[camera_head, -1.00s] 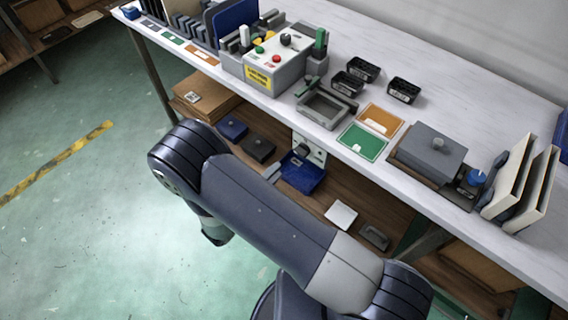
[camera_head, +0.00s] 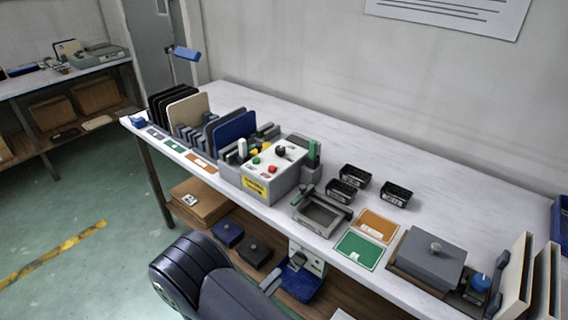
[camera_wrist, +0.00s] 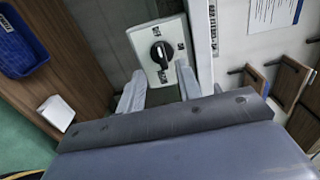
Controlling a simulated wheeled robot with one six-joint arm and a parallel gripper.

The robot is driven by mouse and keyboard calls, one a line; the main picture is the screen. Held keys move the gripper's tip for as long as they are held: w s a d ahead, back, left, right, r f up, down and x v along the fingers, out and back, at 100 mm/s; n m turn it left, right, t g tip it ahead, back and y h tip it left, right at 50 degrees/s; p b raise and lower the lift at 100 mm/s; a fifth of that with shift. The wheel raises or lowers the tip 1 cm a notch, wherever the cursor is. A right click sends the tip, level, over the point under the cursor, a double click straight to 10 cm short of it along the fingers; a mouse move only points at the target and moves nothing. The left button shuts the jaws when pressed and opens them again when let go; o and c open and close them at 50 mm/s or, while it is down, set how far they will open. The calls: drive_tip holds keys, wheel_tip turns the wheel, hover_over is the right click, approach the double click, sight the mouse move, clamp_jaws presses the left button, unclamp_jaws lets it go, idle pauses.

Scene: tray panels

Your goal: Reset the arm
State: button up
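My arm (camera_head: 215,285) shows at the bottom of the head view, its dark elbow in front of the bench. My gripper (camera_wrist: 160,88) shows in the wrist view with its two grey fingers apart and nothing seen between them. Beyond the fingertips is a white switch plate (camera_wrist: 150,35) with a black rotary knob (camera_wrist: 161,54). I cannot tell the gap between fingers and plate. The white plate also shows below the bench edge in the head view (camera_head: 314,257). The gripper cannot be clearly made out in the head view.
The white bench (camera_head: 440,220) holds a control box (camera_head: 272,178), a grey lidded box (camera_head: 432,262), black bins (camera_head: 355,175) and upright panels (camera_head: 236,133). A lower shelf beneath holds a blue tray (camera_wrist: 20,42) and a white block (camera_wrist: 56,112). Green floor (camera_head: 100,215) lies open at left.

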sight(293, 260)
drive_tip(key=x, duration=0.6)
drive_tip(key=shift+w+d+p, duration=0.25)
drive_tip(key=shift+w+p, duration=0.05)
drive_tip(key=shift+w, duration=0.05)
drive_tip(key=shift+s+a, duration=0.1)
drive_tip(key=shift+s, duration=0.05)
drive_tip(key=b+v, duration=0.1)
drive_tip(key=v, duration=1)
drive_tip(key=p+x, duration=0.1)
drive_tip(key=x, duration=1)
drive_tip(key=shift+m, duration=0.9)
drive_tip(key=m, duration=0.4)
drive_tip(key=shift+r, duration=0.25)
drive_tip(key=m, duration=0.5)
drive_tip(key=shift+d+r, duration=0.2)
drive_tip(key=shift+d, duration=0.05)
